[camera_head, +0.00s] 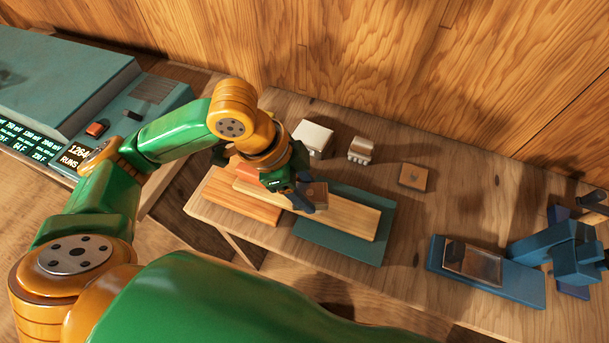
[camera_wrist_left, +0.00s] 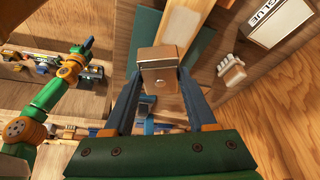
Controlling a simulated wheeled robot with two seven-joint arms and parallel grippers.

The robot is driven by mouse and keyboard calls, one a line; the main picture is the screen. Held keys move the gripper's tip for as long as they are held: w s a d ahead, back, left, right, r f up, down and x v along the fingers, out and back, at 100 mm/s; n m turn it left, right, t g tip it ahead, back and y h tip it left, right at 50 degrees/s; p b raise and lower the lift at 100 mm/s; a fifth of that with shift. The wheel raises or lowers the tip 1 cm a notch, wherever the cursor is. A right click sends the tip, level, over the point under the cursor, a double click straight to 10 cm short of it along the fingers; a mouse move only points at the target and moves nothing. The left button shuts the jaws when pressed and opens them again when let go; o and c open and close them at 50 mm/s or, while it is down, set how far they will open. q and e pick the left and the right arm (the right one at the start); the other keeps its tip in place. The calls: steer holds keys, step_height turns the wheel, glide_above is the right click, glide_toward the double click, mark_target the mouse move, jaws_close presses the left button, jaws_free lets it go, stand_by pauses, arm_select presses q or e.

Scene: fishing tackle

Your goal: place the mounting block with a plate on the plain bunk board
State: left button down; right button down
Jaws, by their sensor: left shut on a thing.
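My left gripper (camera_head: 311,196) is shut on a small brown wooden mounting block (camera_head: 319,190), held over the pale boards. In the left wrist view the block (camera_wrist_left: 158,66) sits between the two dark blue fingers (camera_wrist_left: 160,88), with a silvery plate and a small dark dot on its near face. A pale, bare bunk board (camera_head: 352,215) lies below, partly hidden by the gripper and block. It overlaps an orange-brown board (camera_head: 240,207) and a teal board (camera_head: 340,243). Whether the block touches the pale board is unclear. My right gripper (camera_wrist_left: 89,43) shows small in the left wrist view.
Behind the boards stand a white box (camera_head: 313,137), a pale ridged piece (camera_head: 361,150) and another brown block (camera_head: 415,177). At right, a blue board (camera_head: 520,284) carries a brown block with a shiny face (camera_head: 474,262), beside a blue clamp-like thing (camera_head: 555,248). A teal display machine (camera_head: 140,110) stands left.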

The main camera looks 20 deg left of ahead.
mark_target(306, 184)
arm_select(q)
steer(key=w+f, duration=0.2)
steer(key=f, duration=0.1)
steer(key=w+a+f, duration=0.1)
steer(key=f, duration=0.1)
steer(key=shift+w, duration=0.3)
step_height(306, 184, down, 3)
steer(key=shift+w+a+r+p, duration=0.1)
steer(key=shift+w+p, duration=0.05)
steer(key=shift+p, duration=0.15)
steer(key=shift+f, duration=0.3)
arm_select(e)
steer(key=shift+w, duration=0.15)
arm_select(q)
steer(key=shift+f, duration=0.1)
steer(key=shift+f, duration=0.15)
steer(key=shift+c, duration=1)
jaws_free()
arm_select(e)
steer(key=shift+f, duration=0.1)
